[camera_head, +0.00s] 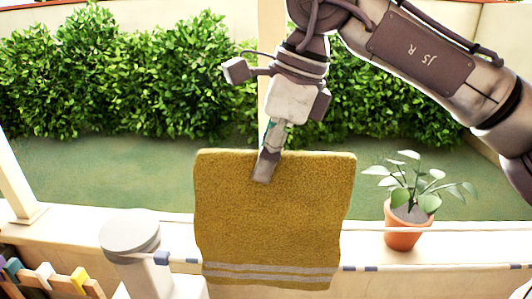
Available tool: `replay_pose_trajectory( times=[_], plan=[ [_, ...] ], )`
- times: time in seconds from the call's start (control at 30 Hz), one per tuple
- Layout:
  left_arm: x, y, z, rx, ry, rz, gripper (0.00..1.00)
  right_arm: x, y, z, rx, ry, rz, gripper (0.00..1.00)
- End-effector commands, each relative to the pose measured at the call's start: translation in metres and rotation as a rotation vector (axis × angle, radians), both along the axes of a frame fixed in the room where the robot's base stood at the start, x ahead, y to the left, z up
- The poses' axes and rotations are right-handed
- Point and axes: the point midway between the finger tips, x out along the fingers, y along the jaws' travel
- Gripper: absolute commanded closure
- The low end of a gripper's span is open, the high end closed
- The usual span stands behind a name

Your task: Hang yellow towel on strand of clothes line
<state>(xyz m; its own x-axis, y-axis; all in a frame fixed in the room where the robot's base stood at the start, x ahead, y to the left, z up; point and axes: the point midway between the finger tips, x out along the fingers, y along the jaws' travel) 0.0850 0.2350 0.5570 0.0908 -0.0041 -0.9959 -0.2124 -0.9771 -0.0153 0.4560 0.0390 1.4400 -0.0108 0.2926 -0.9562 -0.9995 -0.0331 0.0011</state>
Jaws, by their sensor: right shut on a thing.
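The yellow towel (275,215) is mustard coloured with pale stripes near its lower edge. It hangs flat and nearly upright in the middle of the head view. My right gripper (266,165) comes down from the top and is shut on the towel's top edge, near the middle. A pale strand of clothes line with dark blue bands (440,267) runs across the lower part of the view. The towel's lower part hides the middle of the strand. I cannot tell whether the towel touches it. My left gripper is not in view.
A potted plant (404,232) stands on a pale ledge to the right of the towel. A grey round-topped object (130,232) is at the lower left, beside the strand's left end. Coloured pegs (45,276) sit on a wooden piece in the corner. Hedges stand behind.

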Motion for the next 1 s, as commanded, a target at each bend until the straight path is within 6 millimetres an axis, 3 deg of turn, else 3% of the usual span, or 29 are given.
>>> replay_pose_trajectory(
  times=[0.1,1.0],
  plan=[
    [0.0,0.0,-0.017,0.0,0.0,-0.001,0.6,0.0,0.0,-0.02,0.001,0.0,0.0,1.0],
    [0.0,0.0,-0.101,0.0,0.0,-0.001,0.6,0.0,0.0,-0.128,0.001,-0.001,0.001,1.0]
  ],
)
